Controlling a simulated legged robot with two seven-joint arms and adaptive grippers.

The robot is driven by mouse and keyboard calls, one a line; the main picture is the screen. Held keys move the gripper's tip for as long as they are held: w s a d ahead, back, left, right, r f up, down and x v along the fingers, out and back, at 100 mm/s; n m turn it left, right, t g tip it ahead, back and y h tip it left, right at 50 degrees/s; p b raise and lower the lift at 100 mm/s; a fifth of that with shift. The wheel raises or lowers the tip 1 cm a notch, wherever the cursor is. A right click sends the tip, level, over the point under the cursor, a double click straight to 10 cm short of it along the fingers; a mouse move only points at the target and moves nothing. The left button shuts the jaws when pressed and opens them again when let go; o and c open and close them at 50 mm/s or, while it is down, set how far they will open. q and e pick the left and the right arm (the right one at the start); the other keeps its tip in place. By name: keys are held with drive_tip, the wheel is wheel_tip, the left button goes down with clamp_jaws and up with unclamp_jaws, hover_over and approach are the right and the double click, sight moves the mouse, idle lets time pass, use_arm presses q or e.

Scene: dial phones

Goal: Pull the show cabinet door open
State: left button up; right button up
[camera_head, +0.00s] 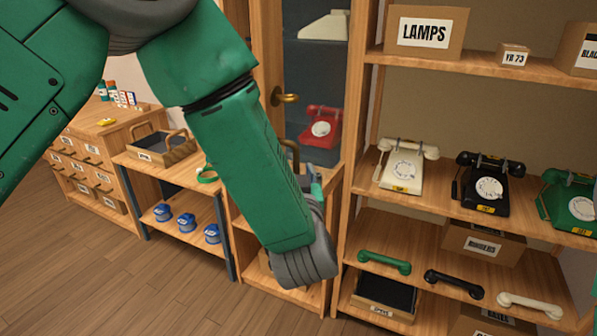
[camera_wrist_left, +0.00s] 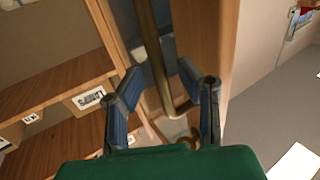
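The show cabinet door (camera_head: 267,40) has a wooden frame beside dark glass and appears shut. A brass handle (camera_head: 287,98) sits on its left side, and another brass piece shows lower, partly behind my arm. A red dial phone (camera_head: 321,128) shows inside. My left gripper (camera_head: 316,182) is in front of the cabinet's lower part, mostly hidden by my wrist. In the left wrist view, its two blue-grey fingers (camera_wrist_left: 160,95) are spread apart. A long brass bar (camera_wrist_left: 149,40) runs between them and bends near the palm; contact is not clear. My right gripper is out of view.
Open shelves with dial phones (camera_head: 403,168), loose handsets (camera_head: 385,262) and a LAMPS box (camera_head: 427,31) stand close on the right. A low bench (camera_head: 130,160) with a tray and a drawer unit (camera_head: 85,150) stand left. The wooden floor (camera_head: 130,285) in front is clear.

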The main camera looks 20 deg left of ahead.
use_arm(q)
drive_tip(key=v, duration=1.1)
drive_tip(key=shift+s+d, duration=0.25)
drive_tip(key=shift+s, duration=0.05)
drive_tip(key=shift+a+r, duration=0.1)
drive_tip(key=s+a+f+m+g+h+b, duration=0.1)
drive_tip(key=s+a+f+m+g+h, duration=0.2)
drive_tip(key=f, duration=0.9)
drive_tip(key=s+a+f+g+h, duration=0.25)
drive_tip(key=a+f+g, duration=0.25)
drive_tip(key=f, duration=0.8)
drive_tip(key=s+a+f+g, duration=0.4)
drive_tip(key=s+f, duration=0.1)
drive_tip(key=s, duration=0.5)
drive_tip(key=s+a+f+m+g+b, duration=0.1)
drive_tip(key=s+a+f+g, duration=0.3)
drive_tip(key=s, duration=0.6)
wheel_tip(320, 180, down, 2)
drive_tip(key=shift+a+f+g, duration=0.2)
drive_tip(key=shift+a+g, duration=0.1)
drive_tip(key=shift+a, duration=0.15)
